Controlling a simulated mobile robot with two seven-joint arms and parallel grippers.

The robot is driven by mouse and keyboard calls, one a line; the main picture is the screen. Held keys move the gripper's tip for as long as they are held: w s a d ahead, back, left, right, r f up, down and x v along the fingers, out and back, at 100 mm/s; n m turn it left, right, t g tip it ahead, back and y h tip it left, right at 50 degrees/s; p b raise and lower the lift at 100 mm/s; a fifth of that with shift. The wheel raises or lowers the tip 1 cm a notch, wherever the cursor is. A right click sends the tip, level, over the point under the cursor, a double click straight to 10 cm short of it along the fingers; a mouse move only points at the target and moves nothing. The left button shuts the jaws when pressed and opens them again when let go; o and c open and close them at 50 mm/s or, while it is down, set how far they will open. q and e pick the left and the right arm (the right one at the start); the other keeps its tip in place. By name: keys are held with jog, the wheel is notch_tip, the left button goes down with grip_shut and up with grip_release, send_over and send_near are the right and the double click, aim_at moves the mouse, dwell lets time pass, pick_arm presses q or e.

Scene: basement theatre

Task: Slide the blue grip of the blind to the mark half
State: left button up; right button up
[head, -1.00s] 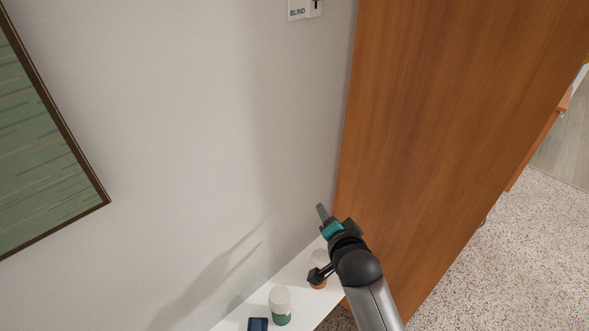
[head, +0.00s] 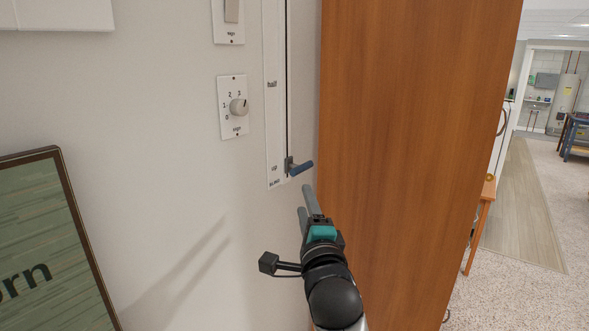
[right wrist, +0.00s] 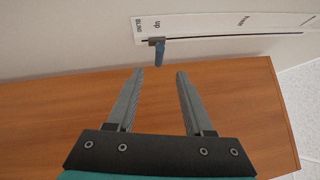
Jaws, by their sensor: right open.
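The blind's white strip (head: 274,125) is on the wall beside the wooden panel, with a dark vertical slot along its right side. The blue grip (head: 301,168) sticks out at the slot's lower end, level with the mark "up" (head: 274,168). The mark half (head: 272,85) is higher on the strip. My right gripper (head: 307,199) is open and empty just below the grip. In the right wrist view the grip (right wrist: 160,54) lies just beyond the fingertips, in line with the gap between the open fingers (right wrist: 159,74). My left gripper is not in view.
A tall wooden panel (head: 410,150) stands close to the right of the strip. A dial (head: 235,107) and a switch plate (head: 229,20) are on the wall left of it. A framed green picture (head: 50,245) is at the lower left.

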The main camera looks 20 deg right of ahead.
aim_at(296, 168)
jog(key=w, duration=0.3)
jog(key=w+d+r+p, duration=0.1)
jog(key=w, duration=0.7)
jog(key=shift+w+d+r, duration=0.1)
jog(key=shift+d+r, duration=0.15)
jog(key=shift+r, duration=0.05)
jog(key=shift+w+d+r, duration=0.1)
jog(key=shift+w+d, duration=0.05)
jog(key=shift+w, duration=0.9)
grip_shut()
dwell(0.3)
